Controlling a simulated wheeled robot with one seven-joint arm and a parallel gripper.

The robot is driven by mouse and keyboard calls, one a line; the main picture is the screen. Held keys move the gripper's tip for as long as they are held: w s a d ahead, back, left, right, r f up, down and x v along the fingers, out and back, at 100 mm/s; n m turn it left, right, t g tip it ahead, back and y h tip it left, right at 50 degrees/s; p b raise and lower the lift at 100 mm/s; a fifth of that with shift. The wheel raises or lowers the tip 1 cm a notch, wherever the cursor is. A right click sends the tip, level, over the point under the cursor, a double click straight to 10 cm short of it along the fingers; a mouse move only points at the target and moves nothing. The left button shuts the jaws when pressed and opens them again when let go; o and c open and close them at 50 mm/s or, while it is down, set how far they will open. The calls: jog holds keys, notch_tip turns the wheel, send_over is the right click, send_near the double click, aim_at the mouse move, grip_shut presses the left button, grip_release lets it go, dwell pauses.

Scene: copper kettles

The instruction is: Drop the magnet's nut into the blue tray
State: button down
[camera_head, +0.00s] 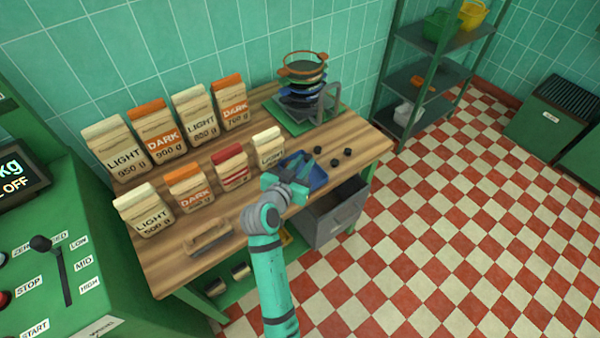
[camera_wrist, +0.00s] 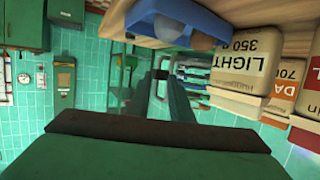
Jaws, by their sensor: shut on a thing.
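The blue tray (camera_head: 318,178) sits near the front right of the wooden table. It also shows at the top of the wrist view (camera_wrist: 150,22), where the picture is upside down, with rounded grey and brown shapes at it. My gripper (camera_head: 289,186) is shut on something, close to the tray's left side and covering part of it. The held thing is too small and too hidden to make out. I cannot pick out the magnet or its nut with certainty. I cannot tell whether the gripper touches the tray.
Several small dark pieces (camera_head: 334,162) lie right of the tray. Paper bags (camera_head: 232,170) stand in two rows to the left. Behind stand stacked sieves (camera_head: 303,85) and a grey arch (camera_head: 328,97). A grey drawer (camera_head: 337,212) sits under the table's right end.

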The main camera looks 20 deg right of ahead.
jog(key=shift+f, duration=0.25)
jog(key=c, duration=1.5)
grip_release()
jog(key=shift+w, duration=0.1)
jog(key=shift+s+a+r, duration=0.1)
jog(key=shift+s+a, duration=0.2)
jog(key=shift+a, duration=0.1)
jog(key=v, duration=0.9)
jog(key=shift+s+a+r, duration=0.1)
jog(key=shift+s+r, duration=0.1)
jog(key=shift+s, duration=0.2)
